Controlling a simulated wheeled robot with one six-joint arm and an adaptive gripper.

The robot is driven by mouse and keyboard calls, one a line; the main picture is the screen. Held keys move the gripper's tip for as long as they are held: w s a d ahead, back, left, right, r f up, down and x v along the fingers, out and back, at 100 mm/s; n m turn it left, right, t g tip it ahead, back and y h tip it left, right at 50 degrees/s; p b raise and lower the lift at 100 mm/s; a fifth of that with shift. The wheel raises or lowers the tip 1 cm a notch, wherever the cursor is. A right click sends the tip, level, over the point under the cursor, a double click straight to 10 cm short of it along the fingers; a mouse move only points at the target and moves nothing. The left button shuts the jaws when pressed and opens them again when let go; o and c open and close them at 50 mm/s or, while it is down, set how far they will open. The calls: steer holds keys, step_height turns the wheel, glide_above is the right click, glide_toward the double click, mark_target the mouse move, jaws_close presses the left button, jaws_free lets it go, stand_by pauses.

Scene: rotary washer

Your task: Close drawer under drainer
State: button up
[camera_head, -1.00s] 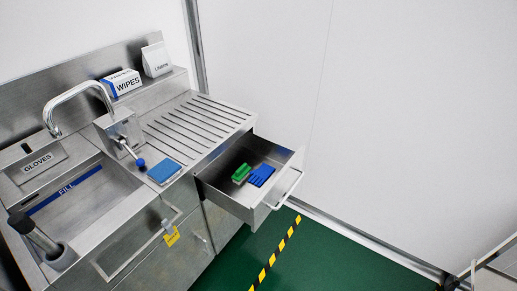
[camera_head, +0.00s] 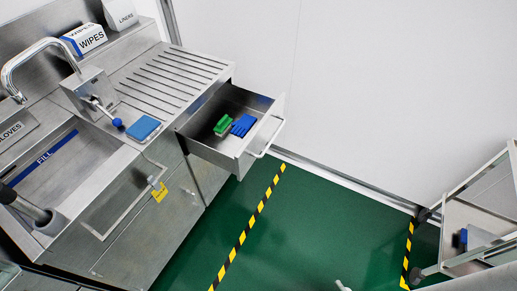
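The metal drawer (camera_head: 232,157) stands pulled out below the ribbed drainer (camera_head: 178,78) at the right end of the steel sink unit. A light bar handle (camera_head: 266,139) runs along the drawer's front. Inside the drawer lie a green block-like item (camera_head: 223,125) and a blue glove-like item (camera_head: 243,125). My gripper is not visible in the view. A small pale shape shows at the bottom edge, and I cannot tell what it is.
The sink basin (camera_head: 85,167), tap (camera_head: 38,48) and blue sponge (camera_head: 143,128) are left of the drawer. Green floor (camera_head: 320,222) with yellow-black tape (camera_head: 247,229) lies open in front. A metal trolley (camera_head: 480,205) stands at the right.

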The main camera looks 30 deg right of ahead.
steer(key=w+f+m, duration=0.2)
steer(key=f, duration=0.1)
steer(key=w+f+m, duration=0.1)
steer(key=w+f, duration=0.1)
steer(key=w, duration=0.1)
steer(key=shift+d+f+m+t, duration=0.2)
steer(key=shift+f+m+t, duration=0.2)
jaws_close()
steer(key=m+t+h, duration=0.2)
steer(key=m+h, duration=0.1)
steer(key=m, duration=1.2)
glide_toward(246, 163)
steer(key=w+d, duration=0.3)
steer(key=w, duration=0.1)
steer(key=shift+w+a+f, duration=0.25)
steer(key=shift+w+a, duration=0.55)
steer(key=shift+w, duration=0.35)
